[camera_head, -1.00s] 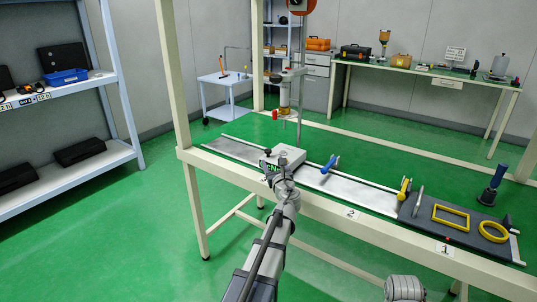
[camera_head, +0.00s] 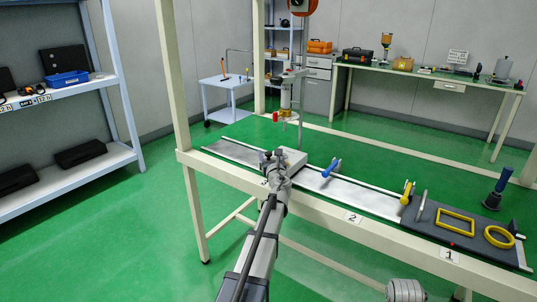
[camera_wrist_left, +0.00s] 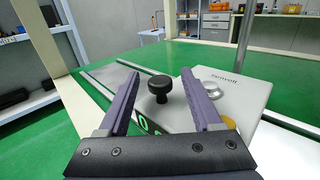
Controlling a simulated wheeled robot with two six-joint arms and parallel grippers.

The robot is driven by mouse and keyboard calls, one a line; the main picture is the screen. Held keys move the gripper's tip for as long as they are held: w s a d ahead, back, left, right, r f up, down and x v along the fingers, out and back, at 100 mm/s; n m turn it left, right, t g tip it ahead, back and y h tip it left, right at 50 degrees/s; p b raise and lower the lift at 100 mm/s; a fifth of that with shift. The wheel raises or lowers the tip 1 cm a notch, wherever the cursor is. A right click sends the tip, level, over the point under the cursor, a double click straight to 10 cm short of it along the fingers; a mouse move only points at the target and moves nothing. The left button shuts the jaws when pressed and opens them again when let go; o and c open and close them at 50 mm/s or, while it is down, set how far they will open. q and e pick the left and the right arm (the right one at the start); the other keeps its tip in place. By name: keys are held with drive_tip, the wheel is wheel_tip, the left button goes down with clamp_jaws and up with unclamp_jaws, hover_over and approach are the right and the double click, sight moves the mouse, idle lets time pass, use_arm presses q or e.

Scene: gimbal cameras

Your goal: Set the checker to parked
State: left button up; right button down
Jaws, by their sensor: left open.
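The checker (camera_head: 296,158) is a light grey box on the bench rail, partly hidden behind my left gripper in the head view. In the left wrist view the checker (camera_wrist_left: 248,92) has a black round knob (camera_wrist_left: 158,86), a silver round part and a green lit display on its front, partly cut off by the gripper. My left gripper (camera_head: 273,158) is at the checker's left part. In the wrist view the left gripper (camera_wrist_left: 160,76) is open, with the knob showing between its two fingers. Whether a finger touches the knob cannot be told. My right gripper is not in view.
A blue clamp (camera_head: 331,167) and a yellow clamp (camera_head: 406,192) stand on the rail to the right. A dark mat (camera_head: 470,238) holds yellow frames. The bench's front rail runs below my left arm.

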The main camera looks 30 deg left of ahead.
use_arm(q)
drive_tip(key=shift+w+a, duration=0.35)
drive_tip(key=shift+w, duration=0.1)
drive_tip(key=shift+s, duration=0.1)
clamp_jaws()
idle(1.1)
